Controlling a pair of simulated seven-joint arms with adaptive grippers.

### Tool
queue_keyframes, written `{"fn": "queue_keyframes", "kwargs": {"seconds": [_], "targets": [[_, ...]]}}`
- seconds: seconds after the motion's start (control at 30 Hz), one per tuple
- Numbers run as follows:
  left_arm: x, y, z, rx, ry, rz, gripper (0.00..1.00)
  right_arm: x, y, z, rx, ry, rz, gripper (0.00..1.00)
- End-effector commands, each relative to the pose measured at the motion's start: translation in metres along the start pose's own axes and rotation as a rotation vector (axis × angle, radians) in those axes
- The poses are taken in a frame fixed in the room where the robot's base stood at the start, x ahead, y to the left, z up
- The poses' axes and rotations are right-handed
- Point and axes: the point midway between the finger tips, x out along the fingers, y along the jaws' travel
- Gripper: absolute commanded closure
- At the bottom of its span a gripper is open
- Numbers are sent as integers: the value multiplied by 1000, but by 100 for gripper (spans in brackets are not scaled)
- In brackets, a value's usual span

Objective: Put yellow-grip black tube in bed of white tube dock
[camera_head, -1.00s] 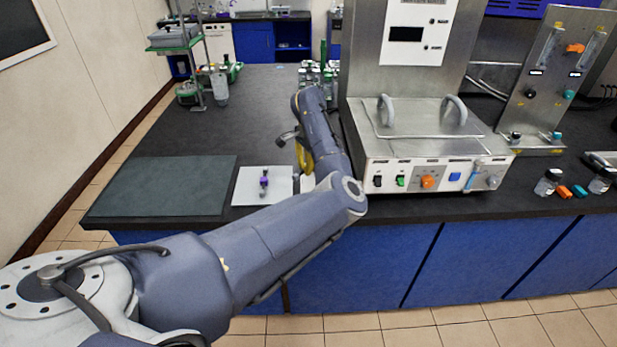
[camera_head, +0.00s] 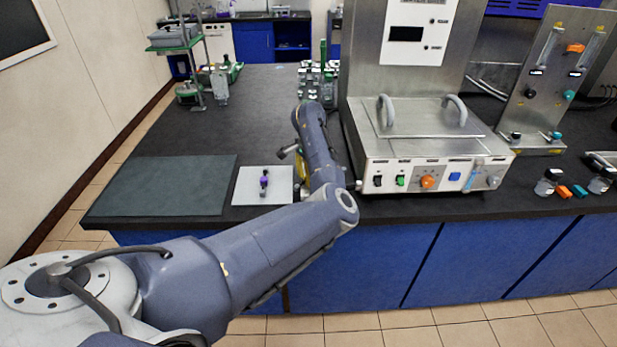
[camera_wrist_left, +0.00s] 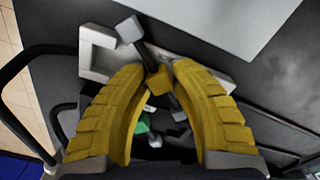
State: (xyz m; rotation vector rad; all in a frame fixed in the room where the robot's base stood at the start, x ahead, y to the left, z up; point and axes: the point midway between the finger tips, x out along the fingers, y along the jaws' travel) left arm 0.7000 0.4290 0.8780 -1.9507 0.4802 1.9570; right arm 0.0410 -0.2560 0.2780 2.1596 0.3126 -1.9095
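In the left wrist view the black tube with the yellow grip (camera_wrist_left: 158,80) sits between the curved yellow fingertips of my left gripper (camera_wrist_left: 160,68). The fingers appear closed on the grip, and a grey end of the tube sticks out past them. The white tube dock (camera_wrist_left: 96,52) lies just beyond the fingertips, with the tube over it; I cannot tell whether they touch. In the head view my left gripper (camera_head: 302,165) is low over the bench, left of the steel unit, with the tube's grey end to its left. My arm hides the dock there. My right gripper is not in view.
A white pad (camera_head: 245,195) with a small purple-and-black item (camera_head: 264,183) lies left of the gripper. A dark green mat (camera_head: 165,188) lies farther left. The steel unit (camera_head: 425,150) stands close on the right. Racks with green parts (camera_head: 316,82) stand behind the arm.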

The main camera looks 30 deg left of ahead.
Motion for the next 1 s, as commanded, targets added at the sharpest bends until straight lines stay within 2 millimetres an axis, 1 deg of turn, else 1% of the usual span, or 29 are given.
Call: {"fn": "queue_keyframes", "kwargs": {"seconds": [0.03,0.1,0.37,0.47,0.57,0.8,1.0], "targets": [[0,0,0,0,0,0,71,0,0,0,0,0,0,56],[0,0,0,0,0,0,63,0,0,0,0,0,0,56],[-1,0,0,0,0,0,63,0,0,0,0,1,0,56],[-6,0,0,0,1,0,63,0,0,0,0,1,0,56],[-18,0,-1,0,3,-2,63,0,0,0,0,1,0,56],[-60,0,-1,0,4,-2,63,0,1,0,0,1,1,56],[-92,0,-1,0,3,0,63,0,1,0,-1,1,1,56]]}}
